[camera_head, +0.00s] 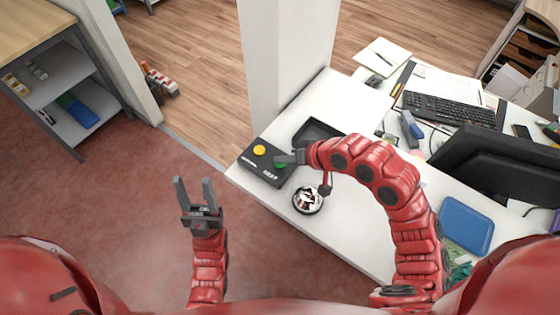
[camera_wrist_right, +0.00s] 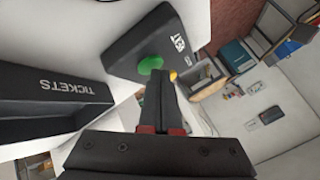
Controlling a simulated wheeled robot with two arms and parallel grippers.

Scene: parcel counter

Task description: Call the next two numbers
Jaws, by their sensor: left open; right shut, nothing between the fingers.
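A black button box (camera_head: 262,172) sits at the counter's left corner. It has a yellow button (camera_head: 259,150) and a green button (camera_head: 281,160), with white lettering beside the green one. My right gripper (camera_head: 287,158) is shut and empty, its tips at the green button. The right wrist view shows the box (camera_wrist_right: 145,40), the green button (camera_wrist_right: 150,65) and part of the yellow button (camera_wrist_right: 173,76) around the shut fingertips (camera_wrist_right: 160,75). I cannot tell whether the tips touch the green button. My left gripper (camera_head: 195,190) is open and empty, off the counter above the red floor.
A black tray marked TICKETS (camera_wrist_right: 60,87) lies beside the box; it also shows in the head view (camera_head: 311,127). A round shiny silver object (camera_head: 308,200) stands nearer. A monitor (camera_head: 490,165), keyboard (camera_head: 440,108) and blue item (camera_head: 466,222) fill the right. A white pillar (camera_head: 285,60) rises behind.

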